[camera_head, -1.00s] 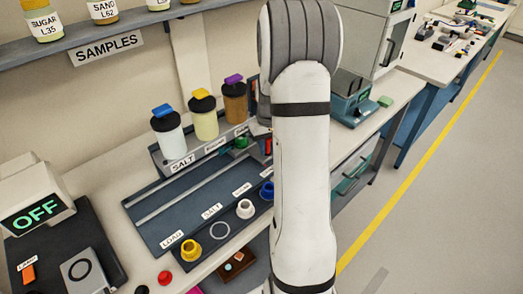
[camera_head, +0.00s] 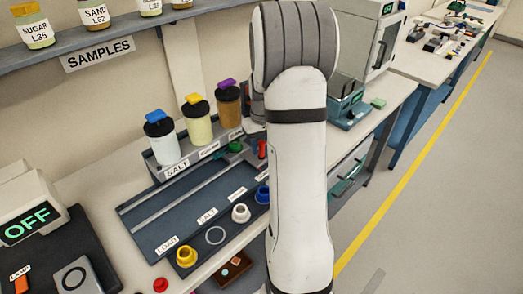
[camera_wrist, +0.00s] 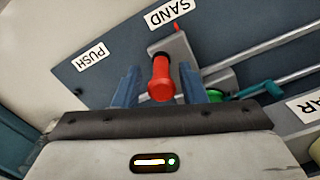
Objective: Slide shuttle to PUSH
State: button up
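The shuttle shows in the wrist view as a grey block (camera_wrist: 183,52) with a red knob (camera_wrist: 161,78), on metal rails (camera_wrist: 265,45). The red knob also shows in the head view (camera_head: 262,149), beside my arm. The PUSH label (camera_wrist: 91,57) lies on the dark plate to the left of the shuttle, and the SAND label (camera_wrist: 170,12) is above it. My gripper (camera_wrist: 160,88) is open, with one blue finger on each side of the red knob and a visible gap on both sides. My arm hides the gripper in the head view.
A green part (camera_wrist: 214,95) sits close to the right finger. Jars with blue, yellow and purple lids (camera_head: 197,119) stand behind the rail plate (camera_head: 170,212). Yellow, white and blue cups (camera_head: 240,213) line its front edge. An OFF display (camera_head: 28,222) stands at left.

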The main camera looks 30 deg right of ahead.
notch_tip(320, 180, up, 6)
jog(key=shift+f, duration=0.2)
